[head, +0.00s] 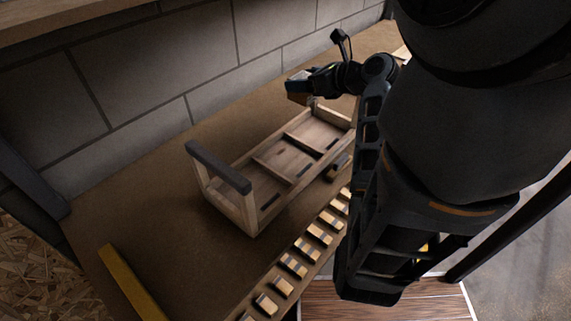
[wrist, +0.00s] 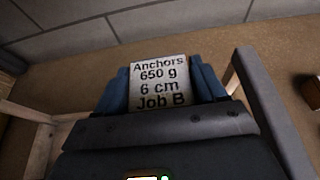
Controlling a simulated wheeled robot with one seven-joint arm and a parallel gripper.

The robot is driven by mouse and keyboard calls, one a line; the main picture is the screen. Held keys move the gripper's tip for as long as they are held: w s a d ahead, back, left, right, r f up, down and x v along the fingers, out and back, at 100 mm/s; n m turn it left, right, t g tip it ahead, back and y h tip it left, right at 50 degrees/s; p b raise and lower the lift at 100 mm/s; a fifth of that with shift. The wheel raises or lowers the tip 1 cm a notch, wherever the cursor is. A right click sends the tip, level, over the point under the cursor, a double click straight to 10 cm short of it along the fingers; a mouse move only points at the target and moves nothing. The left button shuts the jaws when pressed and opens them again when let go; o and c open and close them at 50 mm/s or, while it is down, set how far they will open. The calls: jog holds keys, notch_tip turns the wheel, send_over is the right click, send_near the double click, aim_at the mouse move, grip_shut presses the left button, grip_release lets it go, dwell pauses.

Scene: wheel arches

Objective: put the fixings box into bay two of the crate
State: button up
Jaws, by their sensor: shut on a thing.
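The fixings box (head: 298,98) is a small brown box at the end of my arm, above the far right end of the crate. In the wrist view the box (wrist: 160,82) shows a pale label reading "Anchors 650 g 6 cm Job B". My gripper (head: 310,84) is shut on it; its blue fingers (wrist: 160,88) press both sides. The wooden crate (head: 225,205) stands on the bench, with a dark handle bar at its near left end and dividers making bays. The bays look empty where visible; my arm hides its right end. No bay numbers are readable.
A strip holding several small blocks (head: 294,265) runs along the bench's front edge. A yellow bar (head: 132,282) lies at left. A block wall (head: 150,70) stands behind. The bench left of the crate is clear.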

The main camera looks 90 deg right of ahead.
jog(key=shift+w+f, duration=0.15)
jog(key=shift+f, duration=0.45)
jog(key=w+a+f, duration=0.1)
jog(key=a+f, duration=0.1)
jog(key=a, duration=0.1)
jog(key=w+a+f, duration=0.1)
jog(key=a+f, duration=0.1)
jog(key=a, duration=0.2)
jog(key=w+a+f+b, duration=0.1)
jog(key=a+f, duration=0.1)
jog(key=a, duration=0.1)
jog(key=shift+w+a+f, duration=0.25)
jog(key=shift+a+f, duration=0.1)
jog(key=shift+a, duration=0.05)
send_over(289, 161)
jog(key=shift+d+f+b, duration=0.1)
jog(key=shift+f+b, duration=0.25)
jog(key=shift+f, duration=1.7)
jog(key=o, duration=1.8)
jog(key=shift+f, duration=0.1)
jog(key=shift+c, duration=0.2)
jog(key=v, duration=1.2)
